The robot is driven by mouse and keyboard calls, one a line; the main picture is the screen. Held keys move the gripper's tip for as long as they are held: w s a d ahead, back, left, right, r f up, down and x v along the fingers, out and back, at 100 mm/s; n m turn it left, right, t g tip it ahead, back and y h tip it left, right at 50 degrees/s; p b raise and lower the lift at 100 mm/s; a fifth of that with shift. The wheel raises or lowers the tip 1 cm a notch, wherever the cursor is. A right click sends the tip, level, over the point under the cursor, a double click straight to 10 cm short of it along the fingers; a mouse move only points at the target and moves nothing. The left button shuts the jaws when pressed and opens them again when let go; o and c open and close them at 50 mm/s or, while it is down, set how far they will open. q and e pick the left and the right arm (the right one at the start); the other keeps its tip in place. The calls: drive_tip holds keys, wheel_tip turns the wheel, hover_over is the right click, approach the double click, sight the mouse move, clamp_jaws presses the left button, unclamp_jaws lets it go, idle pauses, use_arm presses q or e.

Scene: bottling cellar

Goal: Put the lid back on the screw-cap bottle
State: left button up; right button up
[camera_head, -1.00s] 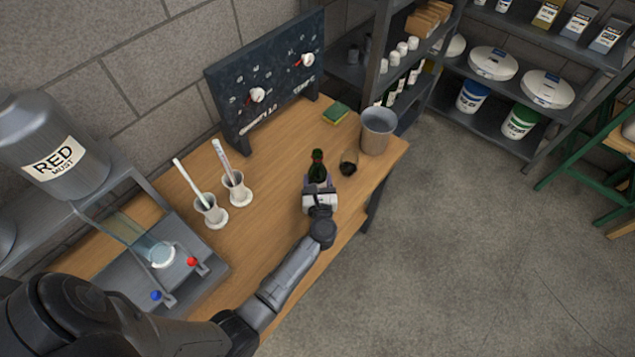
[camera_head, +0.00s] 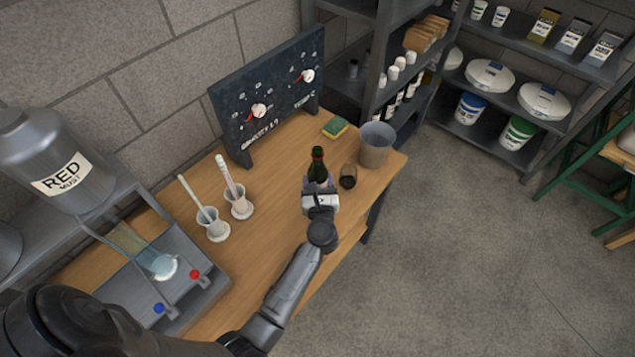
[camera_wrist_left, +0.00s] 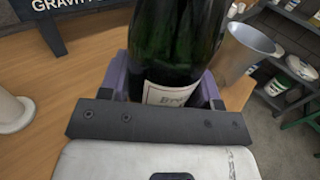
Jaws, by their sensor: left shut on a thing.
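The dark green bottle (camera_head: 317,163) stands upright on the wooden table, with a reddish band near its top. It also fills the upper middle of the left wrist view (camera_wrist_left: 178,45), where its pale label shows and its top is cut off. My left gripper (camera_head: 319,188) is shut on the bottle, its purple-grey fingers on either side of the body low down. A small dark brown, round-topped vessel (camera_head: 348,176) stands just right of the bottle. I cannot make out a separate lid. My right gripper is not in view.
A grey metal bucket (camera_head: 376,146) stands at the table's right end, with a green and yellow sponge (camera_head: 335,127) behind. Two cylinders in white bases (camera_head: 239,203) stand left. A dark gauge board (camera_head: 268,95) stands at the back. Bare table lies between.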

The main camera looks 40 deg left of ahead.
use_arm(q)
drive_tip(key=shift+r, duration=0.35)
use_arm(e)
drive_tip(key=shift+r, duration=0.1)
use_arm(q)
drive_tip(key=o, duration=0.6)
drive_tip(key=shift+c, duration=0.2)
drive_tip(key=c, duration=0.8)
